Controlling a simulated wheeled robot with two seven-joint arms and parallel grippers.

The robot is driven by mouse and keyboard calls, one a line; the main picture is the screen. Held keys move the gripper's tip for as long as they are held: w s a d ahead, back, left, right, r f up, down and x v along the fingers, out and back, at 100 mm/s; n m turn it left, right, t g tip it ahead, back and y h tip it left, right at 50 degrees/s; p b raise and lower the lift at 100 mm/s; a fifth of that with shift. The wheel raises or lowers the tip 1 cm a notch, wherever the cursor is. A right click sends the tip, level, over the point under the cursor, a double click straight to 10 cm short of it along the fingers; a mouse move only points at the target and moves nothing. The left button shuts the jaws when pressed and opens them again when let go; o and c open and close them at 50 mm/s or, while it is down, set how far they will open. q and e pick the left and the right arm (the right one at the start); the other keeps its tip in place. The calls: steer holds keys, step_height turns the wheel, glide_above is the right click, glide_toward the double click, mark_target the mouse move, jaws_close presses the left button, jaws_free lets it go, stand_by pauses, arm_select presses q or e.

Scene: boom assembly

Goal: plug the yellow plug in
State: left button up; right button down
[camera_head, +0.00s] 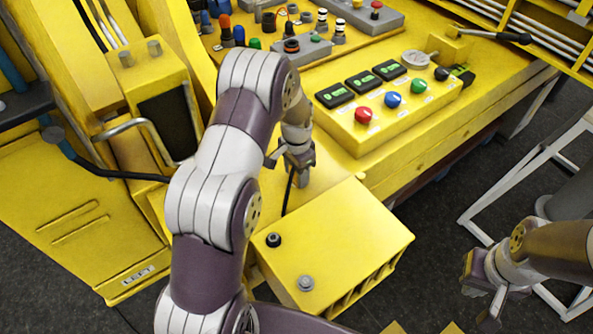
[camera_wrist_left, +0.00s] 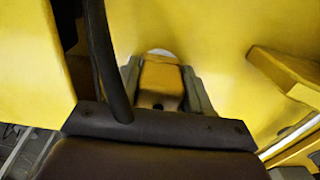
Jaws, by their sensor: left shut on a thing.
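My left gripper (camera_head: 298,172) is shut on the yellow plug (camera_wrist_left: 160,80), which sits between the two grey fingers in the left wrist view. The plug's near end has a small dark spot, and its far end is hidden. In the head view the plug is not clear behind the fingers. A black cable (camera_wrist_left: 97,50) crosses the left wrist view beside the left finger, and a dark cable (camera_head: 288,195) hangs below the gripper in the head view. My right gripper (camera_head: 482,292) is apart at the lower right, seemingly open and empty. I cannot make out the socket.
A yellow box (camera_head: 350,240) with a black fitting (camera_head: 273,240) and a grey knob (camera_head: 305,283) stands below the left gripper. A control panel (camera_head: 385,120) with displays and coloured knobs lies to the right. A grey bent handle (camera_head: 135,124) sticks out at the left.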

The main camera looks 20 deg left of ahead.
arm_select(q)
steer(key=o, duration=1.2)
steer(key=shift+o, duration=0.2)
step_height(320, 180, up, 13)
steer(key=b, duration=0.1)
steer(key=shift+f+b, duration=0.2)
steer(key=shift+b, duration=0.2)
